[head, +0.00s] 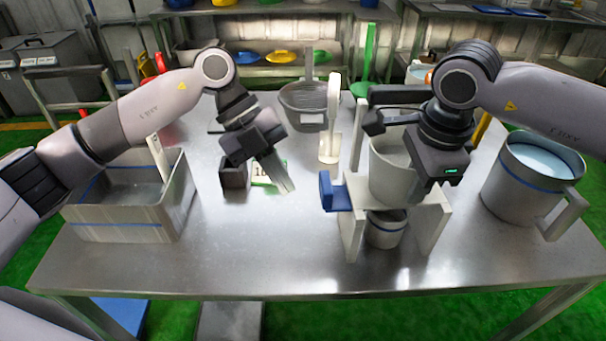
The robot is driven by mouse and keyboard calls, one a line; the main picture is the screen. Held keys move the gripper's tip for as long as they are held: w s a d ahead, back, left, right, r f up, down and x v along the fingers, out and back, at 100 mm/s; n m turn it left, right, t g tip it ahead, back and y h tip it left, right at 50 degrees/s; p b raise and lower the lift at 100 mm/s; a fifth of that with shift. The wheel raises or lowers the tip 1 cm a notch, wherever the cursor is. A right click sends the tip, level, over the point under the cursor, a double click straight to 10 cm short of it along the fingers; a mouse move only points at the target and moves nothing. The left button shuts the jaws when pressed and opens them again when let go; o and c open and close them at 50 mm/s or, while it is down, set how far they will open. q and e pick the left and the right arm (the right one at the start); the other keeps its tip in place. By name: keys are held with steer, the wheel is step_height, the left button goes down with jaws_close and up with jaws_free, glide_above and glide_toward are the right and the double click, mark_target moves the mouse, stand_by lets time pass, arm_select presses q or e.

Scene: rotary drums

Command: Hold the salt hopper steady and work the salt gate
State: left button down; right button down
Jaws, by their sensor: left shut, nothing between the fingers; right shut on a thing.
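The salt hopper (388,172) is a pale grey tapered bucket seated in a white stand (352,222) at the right of the table. A blue block (332,193), apparently the salt gate's handle, sticks out at the stand's left side. A small grey cup (385,230) with a dark blue band is under the hopper. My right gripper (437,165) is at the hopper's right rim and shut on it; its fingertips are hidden. My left gripper (283,178) is shut and empty, pointing down above the table, left of the blue block and apart from it.
A grey bin with a blue line (125,222) stands left. A dark box (235,178) with a number card is behind my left gripper. A large pail (525,185) stands right. The front middle is clear.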

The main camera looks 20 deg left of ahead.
arm_select(q)
steer(key=v, duration=0.8)
steer(key=shift+w+r, duration=0.15)
steer(key=shift+r, duration=0.15)
steer(key=c, duration=1.6)
jaws_free()
steer(key=shift+a+r, duration=0.25)
steer(key=shift+a, duration=0.05)
steer(key=o, duration=0.5)
steer(key=shift+r, duration=0.1)
steer(key=o, duration=0.5)
steer(key=shift+d+m, duration=0.1)
steer(key=shift+m, duration=0.3)
steer(key=o, duration=0.4)
steer(key=shift+d+m+y, duration=0.3)
steer(key=shift+d+m, duration=0.05)
steer(key=shift+m, duration=0.35)
steer(key=m+t+y, duration=0.2)
steer(key=m+t, duration=0.2)
steer(key=m, duration=1.3)
glide_toward(325, 182)
steer(key=x, duration=1)
steer(key=shift+w, duration=0.1)
steer(key=shift+c, duration=0.3)
